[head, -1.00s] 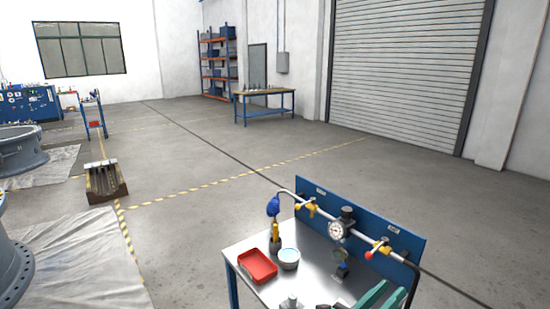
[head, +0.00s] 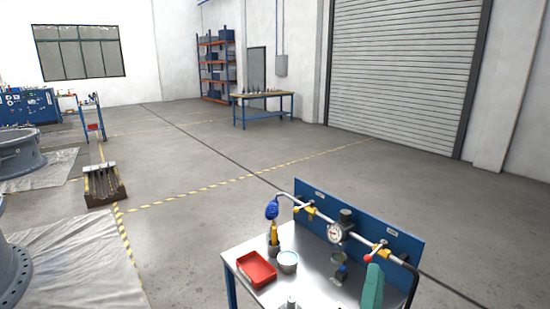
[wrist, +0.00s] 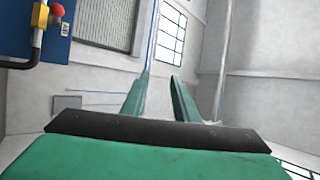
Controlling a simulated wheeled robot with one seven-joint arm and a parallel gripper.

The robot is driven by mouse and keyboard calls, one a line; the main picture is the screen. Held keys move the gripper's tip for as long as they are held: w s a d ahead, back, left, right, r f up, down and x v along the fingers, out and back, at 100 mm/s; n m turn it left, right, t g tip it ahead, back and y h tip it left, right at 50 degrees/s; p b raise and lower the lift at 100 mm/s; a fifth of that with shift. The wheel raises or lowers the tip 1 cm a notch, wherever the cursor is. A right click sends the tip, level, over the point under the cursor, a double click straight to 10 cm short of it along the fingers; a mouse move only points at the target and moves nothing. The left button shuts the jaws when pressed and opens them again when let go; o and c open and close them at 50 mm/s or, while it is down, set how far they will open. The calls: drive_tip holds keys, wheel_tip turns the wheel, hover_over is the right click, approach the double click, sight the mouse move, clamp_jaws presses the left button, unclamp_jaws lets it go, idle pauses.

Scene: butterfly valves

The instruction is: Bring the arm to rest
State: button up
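My gripper (wrist: 162,80) shows in the wrist view as two green fingers with a clear gap between them and nothing held. It is open and faces the wall and windows. In the head view a green part of my arm (head: 372,288) stands at the front right of the steel bench (head: 318,287), overlapping its right side. It is apart from the red tray (head: 256,269) and the bowl (head: 288,261). The blue panel (head: 345,225) with its pipe and gauge (head: 334,233) stands behind. The panel's edge (wrist: 22,35) shows at the upper left in the wrist view.
A red-knobbed valve handle (head: 368,257) on the pipe is close to my arm. A cup with a yellow-handled tool (head: 274,243) stands at the bench's back left. Open floor (head: 200,240) lies left of the bench. A wooden workbench (head: 262,97) is far back.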

drive_tip(key=s+a+f+n+g+y, duration=0.2)
drive_tip(key=s+a+f+n+y, duration=0.3)
drive_tip(key=s+f+n, duration=0.45)
drive_tip(key=s+a+f+n+g+y, duration=0.1)
drive_tip(key=s+a+f+n+y, duration=0.5)
drive_tip(key=f, duration=0.7)
drive_tip(key=s+a+f+n+g, duration=0.1)
drive_tip(key=s+a+f, duration=0.2)
drive_tip(key=s, duration=0.3)
drive_tip(key=s+a+f+n+g+h, duration=0.1)
drive_tip(key=s+a+f+g, duration=0.1)
drive_tip(key=s, duration=0.4)
drive_tip(key=s+a+f+n+g, duration=0.1)
drive_tip(key=s+a+f, duration=0.2)
drive_tip(key=s, duration=0.3)
drive_tip(key=shift+s+a+f, duration=0.2)
drive_tip(key=shift+a+f, duration=0.15)
drive_tip(key=shift+a, duration=0.4)
drive_tip(key=shift+n, duration=0.25)
drive_tip(key=shift+w, duration=0.15)
